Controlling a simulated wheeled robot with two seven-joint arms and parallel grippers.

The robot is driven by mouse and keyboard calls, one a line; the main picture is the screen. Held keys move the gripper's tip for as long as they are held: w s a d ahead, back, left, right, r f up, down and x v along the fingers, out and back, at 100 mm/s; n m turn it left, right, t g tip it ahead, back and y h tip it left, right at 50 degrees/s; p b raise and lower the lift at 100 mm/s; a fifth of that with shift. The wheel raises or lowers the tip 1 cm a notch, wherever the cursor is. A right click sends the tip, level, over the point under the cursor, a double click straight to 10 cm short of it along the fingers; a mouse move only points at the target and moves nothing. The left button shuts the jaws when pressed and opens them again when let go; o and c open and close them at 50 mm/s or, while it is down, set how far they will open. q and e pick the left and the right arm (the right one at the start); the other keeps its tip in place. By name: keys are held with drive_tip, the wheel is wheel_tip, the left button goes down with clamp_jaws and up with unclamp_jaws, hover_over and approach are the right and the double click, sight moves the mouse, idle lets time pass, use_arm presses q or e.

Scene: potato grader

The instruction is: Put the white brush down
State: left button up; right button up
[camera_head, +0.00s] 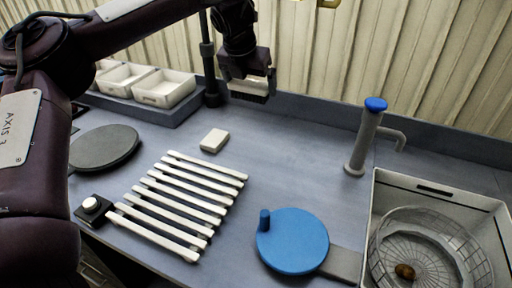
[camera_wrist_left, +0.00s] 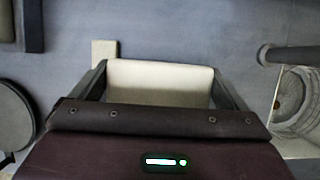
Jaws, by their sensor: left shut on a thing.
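My left gripper (camera_head: 248,84) is shut on the white brush (camera_head: 262,84), high over the back of the worktop. The brush's dark bristles point down, and it appears clear of the surface. In the left wrist view the brush's pale back (camera_wrist_left: 160,78) fills the space between the two fingers of the left gripper (camera_wrist_left: 160,88). My right gripper is not in view.
A small white block (camera_head: 215,140) lies below the brush, beside a white slatted rack (camera_head: 180,196). White trays (camera_head: 164,88) stand left on a ledge. A tap (camera_head: 364,140), blue disc (camera_head: 292,241) and sink basin (camera_head: 440,192) are right.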

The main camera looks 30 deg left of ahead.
sight(248, 99)
use_arm(q)
wheel_tip(248, 99, down, 7)
drive_tip(key=shift+s+r+b, duration=0.1)
drive_tip(key=shift+r+b, duration=0.05)
drive_tip(key=shift+b, duration=0.95)
wheel_tip(248, 99, down, 8)
drive_tip(key=shift+r+b, duration=0.25)
drive_tip(key=shift+b, duration=0.7)
drive_tip(key=shift+f, duration=0.65)
wheel_tip(248, 99, down, 4)
drive_tip(key=shift+f, duration=0.2)
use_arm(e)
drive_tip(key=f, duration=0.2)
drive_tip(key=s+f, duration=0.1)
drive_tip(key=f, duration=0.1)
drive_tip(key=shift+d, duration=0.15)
